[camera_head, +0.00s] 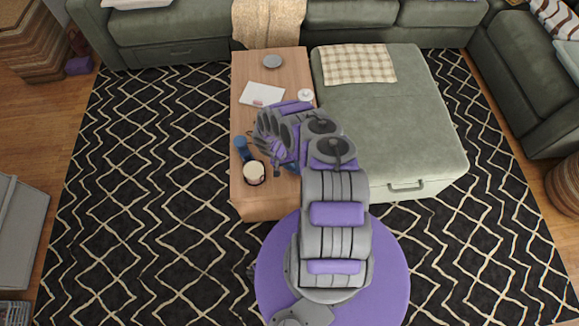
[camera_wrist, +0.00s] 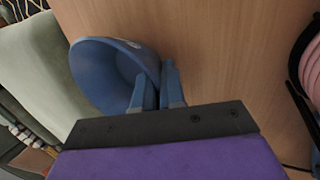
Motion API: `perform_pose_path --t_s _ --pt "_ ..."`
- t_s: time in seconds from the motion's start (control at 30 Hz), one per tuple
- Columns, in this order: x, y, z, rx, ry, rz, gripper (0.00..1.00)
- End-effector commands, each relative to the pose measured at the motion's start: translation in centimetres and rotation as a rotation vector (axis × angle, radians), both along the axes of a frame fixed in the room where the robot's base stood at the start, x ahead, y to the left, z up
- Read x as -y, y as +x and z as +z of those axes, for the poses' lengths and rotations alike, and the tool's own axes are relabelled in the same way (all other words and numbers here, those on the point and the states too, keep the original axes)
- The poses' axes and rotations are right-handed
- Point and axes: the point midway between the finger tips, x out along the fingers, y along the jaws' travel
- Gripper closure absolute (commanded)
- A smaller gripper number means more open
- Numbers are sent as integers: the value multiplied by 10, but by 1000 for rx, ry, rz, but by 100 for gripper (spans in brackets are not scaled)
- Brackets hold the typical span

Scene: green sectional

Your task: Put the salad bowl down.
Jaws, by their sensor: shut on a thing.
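The salad bowl (camera_wrist: 105,72) is blue and fills the upper left of the wrist view, its inside partly turned toward the camera. My gripper (camera_wrist: 156,80) is shut on its near rim, one finger on each side of the wall. The bowl is over or at the wooden table top (camera_wrist: 225,55); I cannot tell whether it touches the wood. In the head view my gripper (camera_head: 272,155) is above the near half of the table (camera_head: 240,205), and my arm hides most of the bowl.
A dark round holder with a pale top (camera_head: 254,172) and a small blue object (camera_head: 241,146) stand at the table's left edge. White paper (camera_head: 262,94), a grey dish (camera_head: 272,61) and a white cup (camera_head: 305,95) are farther back. The green ottoman (camera_head: 420,130) adjoins on the right.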

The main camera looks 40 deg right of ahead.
Motion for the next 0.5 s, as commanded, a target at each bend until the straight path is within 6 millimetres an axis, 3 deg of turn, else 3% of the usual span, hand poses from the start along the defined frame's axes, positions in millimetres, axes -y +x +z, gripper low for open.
perform_pose_path --t_s 0.33,0.37,0.5 --pt "1 1 -4 1 2 1 100" --pt "1 0 -3 1 2 0 88" --pt "1 1 -3 2 3 0 80"
